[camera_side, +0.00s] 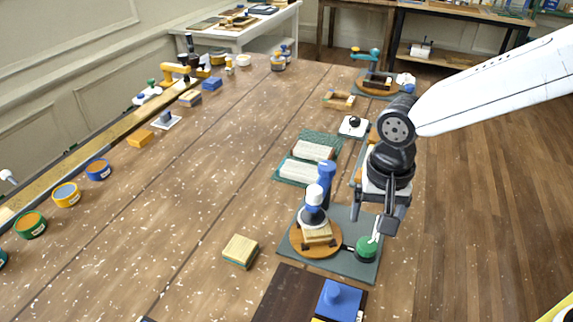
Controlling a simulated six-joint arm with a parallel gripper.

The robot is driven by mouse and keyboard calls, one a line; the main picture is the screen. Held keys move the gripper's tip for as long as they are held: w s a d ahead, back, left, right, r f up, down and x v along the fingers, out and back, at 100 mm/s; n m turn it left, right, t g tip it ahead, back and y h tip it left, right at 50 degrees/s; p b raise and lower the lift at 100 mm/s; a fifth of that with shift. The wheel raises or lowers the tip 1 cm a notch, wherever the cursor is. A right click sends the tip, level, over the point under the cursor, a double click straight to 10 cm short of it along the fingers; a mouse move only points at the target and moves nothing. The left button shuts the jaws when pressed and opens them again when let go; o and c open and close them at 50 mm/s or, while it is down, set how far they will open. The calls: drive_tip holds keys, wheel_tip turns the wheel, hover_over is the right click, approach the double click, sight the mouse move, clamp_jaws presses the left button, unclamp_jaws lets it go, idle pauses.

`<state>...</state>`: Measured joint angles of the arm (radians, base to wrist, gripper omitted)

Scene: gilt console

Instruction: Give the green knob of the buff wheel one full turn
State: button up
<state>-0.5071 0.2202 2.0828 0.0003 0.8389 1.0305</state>
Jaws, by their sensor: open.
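The buff wheel (304,247) is an orange-brown disc lying flat on a dark grey-green plate (349,268) at the lower middle of the table. A short dark arm runs from the disc to the right, to the round green knob (367,249). My gripper (382,227) points down just above and slightly right of the green knob. It is open and empty. I cannot tell whether a fingertip touches the knob.
A blue cylinder (326,173) stands close behind the disc. A blue block (339,299) on a dark board is in front. A layered block (240,251) lies to the left. Green mats with pale blocks (300,171) lie behind. The table's middle left is largely clear.

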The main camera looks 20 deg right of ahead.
sight(369, 244)
idle(0.4)
drive_tip(key=n, duration=1.1)
drive_tip(key=shift+n, duration=0.3)
drive_tip(key=n, duration=0.6)
drive_tip(key=shift+n, duration=0.3)
drive_tip(key=n, duration=0.5)
drive_tip(key=shift+n, duration=0.4)
drive_tip(key=shift+f, duration=0.1)
drive_tip(key=shift+f, duration=3.85)
